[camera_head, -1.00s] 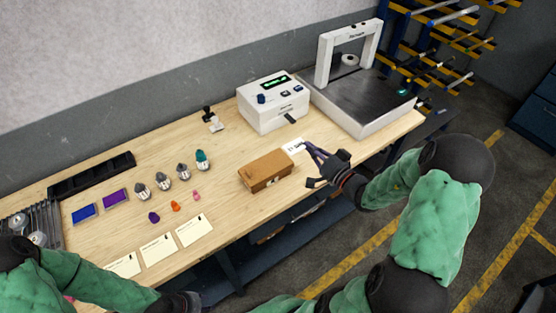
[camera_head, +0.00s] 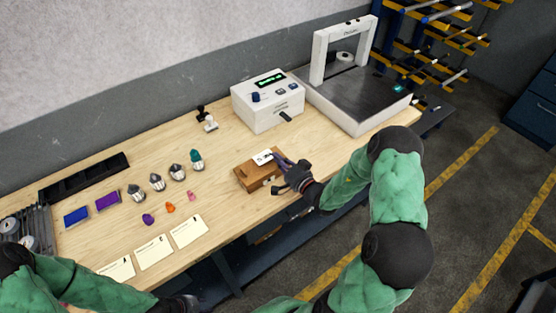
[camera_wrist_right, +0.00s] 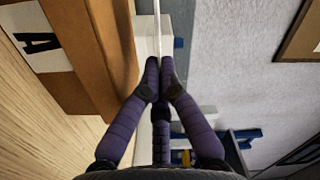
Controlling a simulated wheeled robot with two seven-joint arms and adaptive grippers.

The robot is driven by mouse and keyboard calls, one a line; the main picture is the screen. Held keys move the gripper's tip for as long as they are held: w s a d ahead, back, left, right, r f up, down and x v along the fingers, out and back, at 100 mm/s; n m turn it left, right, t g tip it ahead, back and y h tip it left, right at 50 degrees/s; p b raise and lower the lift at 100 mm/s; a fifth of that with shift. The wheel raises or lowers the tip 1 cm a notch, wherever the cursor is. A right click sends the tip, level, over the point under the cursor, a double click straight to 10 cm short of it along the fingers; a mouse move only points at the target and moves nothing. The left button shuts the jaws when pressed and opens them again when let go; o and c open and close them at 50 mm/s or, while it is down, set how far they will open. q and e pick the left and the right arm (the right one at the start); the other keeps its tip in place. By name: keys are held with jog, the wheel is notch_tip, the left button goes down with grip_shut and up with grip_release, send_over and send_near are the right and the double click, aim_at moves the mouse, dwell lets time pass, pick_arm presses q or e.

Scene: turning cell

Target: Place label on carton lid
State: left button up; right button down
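The white label (camera_head: 264,157) is held by my right gripper (camera_head: 277,160) over the far part of the brown carton's lid. In the right wrist view, the label (camera_wrist_right: 157,25) is a thin edge-on strip between the purple fingertips (camera_wrist_right: 158,75). The carton (camera_head: 250,178) stands on the bench below. It also shows in the right wrist view (camera_wrist_right: 110,50), with a narrow gap between its lid and the label. A white patch with a black "A" (camera_wrist_right: 38,38) shows on the carton's side. My left arm's dark end (camera_head: 180,303) is at the bottom edge; its fingers are hidden.
A white box-shaped device (camera_head: 268,102) and a scale-like machine with an arch (camera_head: 360,98) stand behind the carton. Several stamps, ink pads and cards (camera_head: 188,231) lie to the left. Bare bench (camera_head: 215,155) surrounds the carton's left side.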

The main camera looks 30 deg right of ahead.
jog(key=shift+f, duration=0.15)
jog(key=shift+f+b, duration=0.45)
jog(key=shift+b, duration=0.05)
jog(key=shift+f, duration=0.15)
jog(key=c, duration=1.5)
grip_release()
jog(key=shift+o, duration=0.3)
jog(key=shift+s, duration=0.1)
jog(key=shift+a+f, duration=0.1)
